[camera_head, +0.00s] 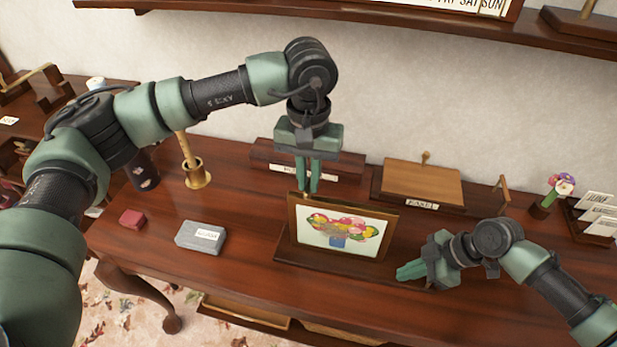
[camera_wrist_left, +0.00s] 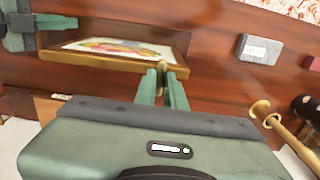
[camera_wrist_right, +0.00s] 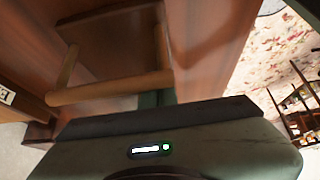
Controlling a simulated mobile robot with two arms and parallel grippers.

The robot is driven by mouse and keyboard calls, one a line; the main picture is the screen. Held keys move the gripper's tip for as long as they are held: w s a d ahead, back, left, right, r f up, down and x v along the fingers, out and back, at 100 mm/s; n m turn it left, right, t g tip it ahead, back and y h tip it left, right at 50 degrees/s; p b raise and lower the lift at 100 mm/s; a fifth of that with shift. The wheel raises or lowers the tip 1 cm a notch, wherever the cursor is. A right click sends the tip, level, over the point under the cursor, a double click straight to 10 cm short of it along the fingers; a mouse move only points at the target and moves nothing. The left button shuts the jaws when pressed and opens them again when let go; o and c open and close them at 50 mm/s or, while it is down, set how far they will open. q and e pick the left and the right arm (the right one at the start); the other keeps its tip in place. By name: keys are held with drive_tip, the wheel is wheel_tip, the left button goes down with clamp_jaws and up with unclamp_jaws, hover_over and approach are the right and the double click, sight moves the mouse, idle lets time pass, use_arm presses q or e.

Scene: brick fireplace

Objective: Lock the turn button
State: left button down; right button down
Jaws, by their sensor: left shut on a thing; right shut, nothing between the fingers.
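A gold-rimmed picture frame (camera_head: 293,230) with a flower picture stands tilted back on a dark wooden base (camera_head: 300,257). My left gripper (camera_head: 307,190) points down at the frame's top edge, its fingers shut on a small part there. In the left wrist view, its fingertips (camera_wrist_left: 164,68) meet the frame rim (camera_wrist_left: 110,62) beside a small brass-coloured piece (camera_wrist_left: 183,70), possibly the turn button; the fingers partly hide it. My right gripper (camera_head: 402,272) is shut and empty, low beside the frame's right end. In the right wrist view a gold bar (camera_wrist_right: 110,88) crosses before its fingers.
A grey labelled box (camera_head: 200,236) and a red box (camera_head: 132,219) lie left on the desk. A brass stand (camera_head: 196,175) rises behind them. A labelled wooden box (camera_head: 422,182) and a flower pot (camera_head: 545,205) stand at the back right.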

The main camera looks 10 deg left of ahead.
sight(308, 186)
drive_tip(key=shift+s+d+f, duration=0.1)
drive_tip(key=shift+s+f, duration=0.15)
drive_tip(key=shift+f, duration=0.15)
use_arm(q)
drive_tip(key=c, duration=1.5)
unclamp_jaws()
wheel_tip(308, 186, up, 12)
drive_tip(key=shift+s+r, duration=0.1)
use_arm(e)
drive_tip(key=shift+r, duration=0.1)
